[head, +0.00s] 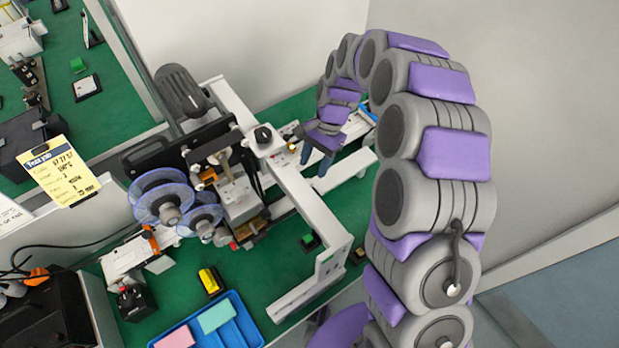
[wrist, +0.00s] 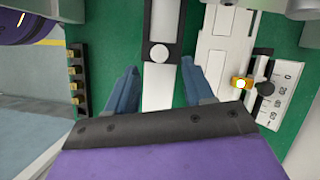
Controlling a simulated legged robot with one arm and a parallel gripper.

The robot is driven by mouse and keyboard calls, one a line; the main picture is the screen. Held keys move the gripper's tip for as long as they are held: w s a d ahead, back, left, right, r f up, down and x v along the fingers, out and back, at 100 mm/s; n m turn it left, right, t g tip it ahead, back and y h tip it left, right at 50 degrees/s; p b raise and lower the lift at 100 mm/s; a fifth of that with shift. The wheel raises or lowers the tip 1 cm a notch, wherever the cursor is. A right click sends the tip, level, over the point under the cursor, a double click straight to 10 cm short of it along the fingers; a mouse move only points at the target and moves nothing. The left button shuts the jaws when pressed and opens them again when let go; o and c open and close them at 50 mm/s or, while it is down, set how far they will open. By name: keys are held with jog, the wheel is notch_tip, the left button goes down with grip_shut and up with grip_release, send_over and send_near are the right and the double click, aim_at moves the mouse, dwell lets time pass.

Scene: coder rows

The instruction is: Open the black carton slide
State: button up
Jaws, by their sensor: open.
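In the wrist view, a black slide piece (wrist: 160,14) with a round white knob (wrist: 159,53) sits over a pale strip on the green surface. My gripper (wrist: 160,66) has its two blue fingers spread, one on each side of the strip, with the knob between and slightly beyond the tips. The fingers look empty; I cannot tell whether they touch anything. In the head view my gripper (head: 318,163) points down beside the white machine frame, and the slide cannot be made out there.
In the wrist view, a white guide with a black knob (wrist: 265,88), a yellow pointer (wrist: 242,83) and a printed scale (wrist: 285,92) lies right. A black strip with brass pins (wrist: 80,80) lies left. In the head view, the coder machine (head: 235,195) and blue tray (head: 222,322) stand left.

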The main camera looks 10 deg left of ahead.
aim_at(308, 181)
jog(key=shift+b+x, duration=0.45)
jog(key=shift+x, duration=2.3)
jog(key=shift+c, duration=0.2)
grip_shut()
jog(key=shift+w, duration=0.1)
